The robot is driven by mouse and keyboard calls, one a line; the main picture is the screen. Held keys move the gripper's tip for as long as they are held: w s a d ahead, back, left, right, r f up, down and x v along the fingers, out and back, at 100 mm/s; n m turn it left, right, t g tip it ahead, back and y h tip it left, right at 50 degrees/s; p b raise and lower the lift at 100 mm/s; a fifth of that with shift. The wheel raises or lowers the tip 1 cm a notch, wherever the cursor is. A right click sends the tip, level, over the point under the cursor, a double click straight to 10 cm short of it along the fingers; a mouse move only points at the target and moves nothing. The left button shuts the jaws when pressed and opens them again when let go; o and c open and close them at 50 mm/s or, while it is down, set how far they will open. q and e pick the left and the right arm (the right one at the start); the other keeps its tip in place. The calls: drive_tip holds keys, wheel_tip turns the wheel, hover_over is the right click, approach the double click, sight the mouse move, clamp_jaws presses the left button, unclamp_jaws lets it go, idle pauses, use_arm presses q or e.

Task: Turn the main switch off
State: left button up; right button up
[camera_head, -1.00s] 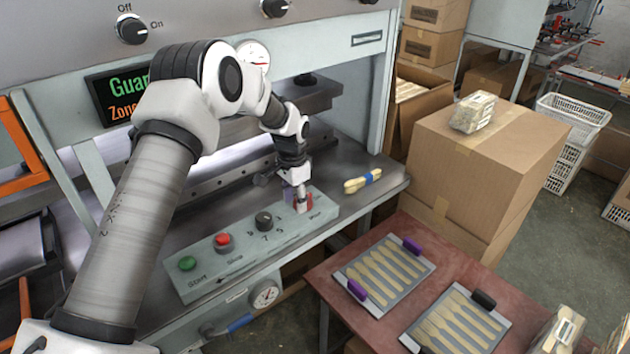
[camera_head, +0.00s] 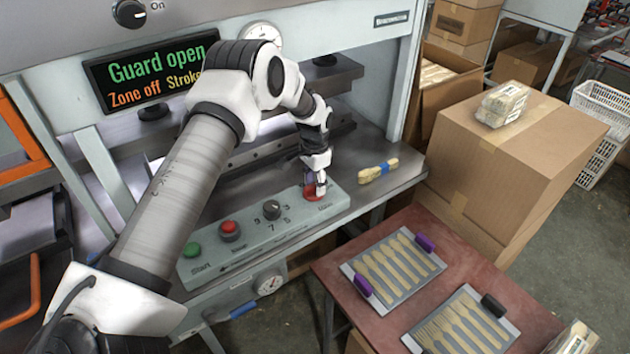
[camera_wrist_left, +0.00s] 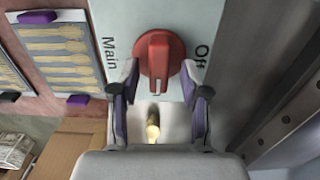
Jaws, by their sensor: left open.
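The red main switch (camera_head: 313,191) sits at the right end of the grey-green control panel (camera_head: 262,238). My left gripper (camera_head: 319,180) points down at it and partly hides it. In the left wrist view the round red switch (camera_wrist_left: 160,48) has a raised grip bar running up and down the picture. "Main" is printed left of it and "Off" right of it. My left gripper (camera_wrist_left: 158,84) is open, with a finger at each side of the switch's near part. I cannot tell whether the fingers touch it. My right gripper is not in view.
The panel also carries a green start button (camera_head: 192,250), a red stop button (camera_head: 230,230) and a black knob (camera_head: 271,209). A display (camera_head: 150,72) reads "Guard open". Tied wooden pieces (camera_head: 378,170) lie right of the panel. A red table (camera_head: 365,318) holds spoon trays.

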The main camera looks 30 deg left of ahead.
use_arm(q)
drive_tip(key=shift+s+r, duration=0.15)
drive_tip(key=shift+s, duration=0.05)
clamp_jaws()
drive_tip(key=shift+n, duration=0.4)
drive_tip(key=n, duration=0.8)
drive_tip(key=shift+s+a, duration=0.1)
drive_tip(key=n, duration=0.4)
drive_tip(key=shift+p, duration=0.4)
drive_tip(key=n, duration=0.5)
drive_tip(key=shift+s+f+p, duration=0.1)
drive_tip(key=shift+f+p, duration=0.15)
drive_tip(key=shift+p, duration=0.15)
drive_tip(key=shift+n, duration=0.3)
